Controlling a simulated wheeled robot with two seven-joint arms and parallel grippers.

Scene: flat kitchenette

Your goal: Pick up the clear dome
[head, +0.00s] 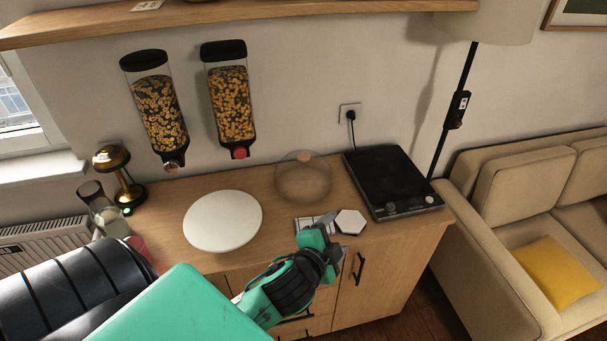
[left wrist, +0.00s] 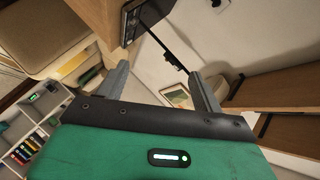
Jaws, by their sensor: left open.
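The clear dome (head: 303,182) stands on the wooden counter in the head view, between the white round plate and the black hob. It is see-through, with a small light wooden knob on top. My left gripper (head: 328,222) is in front of the dome and a little to its right in the picture, near the counter's front edge, apart from it. In the left wrist view the two grey fingers of the left gripper (left wrist: 163,82) are spread with nothing between them. The dome cannot be made out there. My right gripper is in neither view.
A white round plate (head: 222,221) lies left of the dome, and a black hob (head: 388,182) lies right. A white hexagonal piece (head: 350,221) is by my gripper. Two cereal dispensers (head: 230,105) hang on the wall. A brass lamp (head: 118,165) and glasses stand at left.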

